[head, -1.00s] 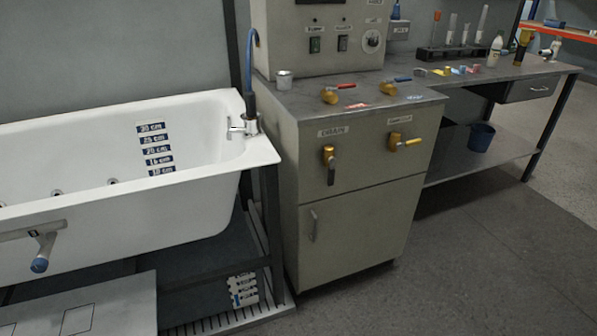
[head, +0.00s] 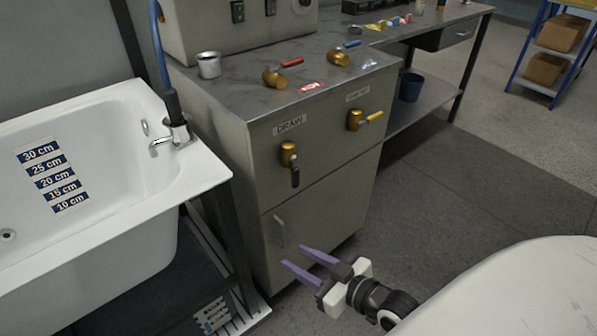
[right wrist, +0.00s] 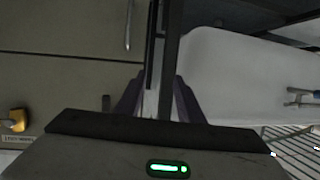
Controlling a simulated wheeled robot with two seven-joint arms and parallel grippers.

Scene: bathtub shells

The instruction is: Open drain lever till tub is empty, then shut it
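The drain valve (head: 289,153) sits on the cabinet front under a DRAIN label (head: 289,124). It is brass, with a dark lever (head: 295,177) hanging almost straight down. The white tub (head: 140,225) stands at left with a depth scale (head: 52,176) marked 10 to 30 cm. I cannot make out a water surface in it. My right gripper (head: 293,256) is open and empty, its purple fingers in front of the lower cabinet door, below and apart from the lever. Its parted fingers also show in the right wrist view (right wrist: 157,100). My left gripper is out of view.
A second brass valve (head: 354,119) with a yellow lever is right of the drain valve. The countertop holds a metal cup (head: 208,65), a red-lever valve (head: 275,77) and a blue-lever valve (head: 338,56). A door handle (head: 279,231) protrudes below. Floor at right is clear.

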